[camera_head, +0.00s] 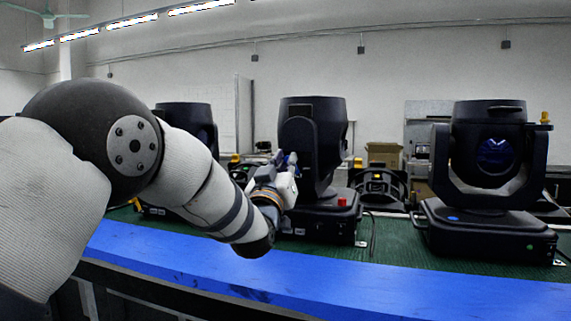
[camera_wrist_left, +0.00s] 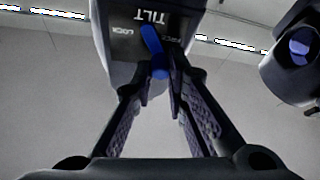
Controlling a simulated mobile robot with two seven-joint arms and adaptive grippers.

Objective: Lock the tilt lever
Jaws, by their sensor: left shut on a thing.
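The blue tilt lever (camera_wrist_left: 151,41) shows in the left wrist view on the dark housing of a moving-head light. It lies between the printed words, with LOCK on its left and the other label on its right, under an upside-down TILT. My left gripper (camera_wrist_left: 160,82) is shut on the lever's lower end. In the head view my left gripper (camera_head: 286,170) is at the left side of the middle moving-head light (camera_head: 328,135), and the lever is mostly hidden there. My right gripper is in neither view.
Another moving-head light (camera_head: 485,215) stands upright on the right, and a third (camera_head: 190,119) is partly behind my left arm. They stand on a green bench top (camera_head: 398,240) with a clear blue front strip (camera_head: 330,284). A cardboard box (camera_head: 384,154) is behind.

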